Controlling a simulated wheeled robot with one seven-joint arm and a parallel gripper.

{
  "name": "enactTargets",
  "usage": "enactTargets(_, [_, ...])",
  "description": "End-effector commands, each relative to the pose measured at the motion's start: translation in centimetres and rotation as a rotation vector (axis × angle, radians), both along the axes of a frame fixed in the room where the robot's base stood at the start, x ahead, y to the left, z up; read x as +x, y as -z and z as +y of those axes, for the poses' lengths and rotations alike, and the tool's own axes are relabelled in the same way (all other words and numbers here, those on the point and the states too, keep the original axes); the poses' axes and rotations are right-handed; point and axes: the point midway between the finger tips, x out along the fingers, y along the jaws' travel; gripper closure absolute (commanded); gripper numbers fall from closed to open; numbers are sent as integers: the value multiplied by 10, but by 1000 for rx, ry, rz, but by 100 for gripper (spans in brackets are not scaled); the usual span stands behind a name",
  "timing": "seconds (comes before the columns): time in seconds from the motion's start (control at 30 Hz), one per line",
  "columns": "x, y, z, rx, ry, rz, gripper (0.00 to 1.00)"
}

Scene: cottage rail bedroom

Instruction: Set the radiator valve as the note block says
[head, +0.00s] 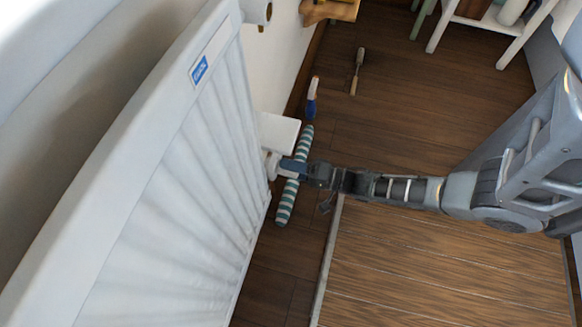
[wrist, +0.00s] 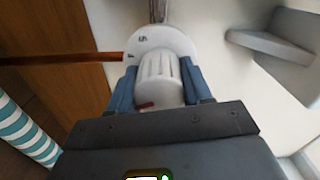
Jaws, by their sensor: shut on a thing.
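The white radiator valve (wrist: 158,78) has a ribbed knob with a small red mark low on it. Behind the knob is a round white dial; a "5" shows near its top and another figure, perhaps a "4", at its left. My gripper (wrist: 156,88) has its blue fingers on both sides of the knob, shut on it. In the head view my gripper (head: 284,166) reaches the valve at the lower right edge of the white radiator (head: 190,170); the fingers mostly hide the valve there. No readable note block shows in either view.
A teal-and-white striped roll (head: 288,200) lies on the floor below my gripper. A plain white block (head: 278,133) stands out beside the radiator. A blue-and-white object (head: 312,98) and a brush (head: 357,72) lie farther back. A raised wooden platform (head: 440,265) fills the lower right.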

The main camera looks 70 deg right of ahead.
Motion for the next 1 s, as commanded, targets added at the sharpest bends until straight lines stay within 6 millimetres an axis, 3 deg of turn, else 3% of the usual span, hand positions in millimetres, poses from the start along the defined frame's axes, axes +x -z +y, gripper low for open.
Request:
enactTargets(0.47, [-1,0,-2,16,5,1,81])
enactTargets(0.5, [-1,0,-2,16,5,1,50])
enactTargets(0.77, [0,0,-1,16,3,0,26])
enactTargets(1.0, [-1,0,-1,15,1,1,26])
